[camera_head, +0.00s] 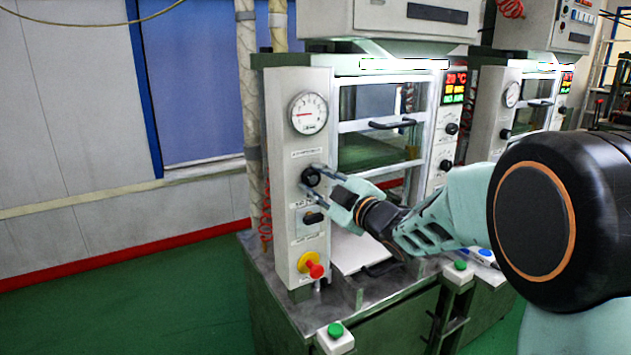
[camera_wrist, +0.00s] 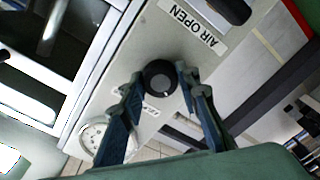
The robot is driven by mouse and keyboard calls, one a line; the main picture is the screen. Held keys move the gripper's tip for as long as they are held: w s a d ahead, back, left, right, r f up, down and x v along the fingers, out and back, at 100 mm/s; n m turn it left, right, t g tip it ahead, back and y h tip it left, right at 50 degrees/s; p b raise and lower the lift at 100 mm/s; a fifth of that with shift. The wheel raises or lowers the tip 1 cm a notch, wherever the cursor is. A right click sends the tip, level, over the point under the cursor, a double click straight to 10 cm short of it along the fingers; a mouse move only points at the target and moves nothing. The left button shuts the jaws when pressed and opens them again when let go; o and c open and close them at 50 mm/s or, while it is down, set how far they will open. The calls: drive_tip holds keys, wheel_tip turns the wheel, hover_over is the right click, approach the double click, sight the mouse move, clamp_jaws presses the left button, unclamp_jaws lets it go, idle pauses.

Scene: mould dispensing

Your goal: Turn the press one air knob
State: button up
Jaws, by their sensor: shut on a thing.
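The near press has a pale front panel (camera_head: 283,130). A round black knob (camera_head: 311,176) sits on it below the gauge; the wrist view shows this knob (camera_wrist: 160,77) with a small white pointer mark. My gripper (camera_head: 318,182) is shut on this round knob, one finger on each side; the fingers also show in the wrist view (camera_wrist: 158,84). A label reading "AIR OPEN" (camera_wrist: 188,22) lies between this knob and a second black knob (camera_head: 313,217), which is lower on the panel and free. The second knob partly shows in the wrist view (camera_wrist: 232,10).
A pressure gauge (camera_head: 308,113) is above the knobs. A red stop button on a yellow base (camera_head: 312,267) is below them. The press door with a black handle (camera_head: 392,124) is to the right. A second press (camera_head: 512,95) stands further right. Green floor (camera_head: 120,300) is clear at left.

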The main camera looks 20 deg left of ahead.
drive_tip(key=shift+m, duration=0.3)
drive_tip(key=m, duration=1.1)
drive_tip(key=shift+f+t, duration=0.1)
drive_tip(key=shift+t, duration=0.2)
drive_tip(key=shift+m, duration=0.3)
drive_tip(key=o, duration=1.1)
drive_tip(key=shift+o, duration=0.2)
drive_tip(key=shift+d, duration=0.1)
drive_tip(key=v, duration=1.2)
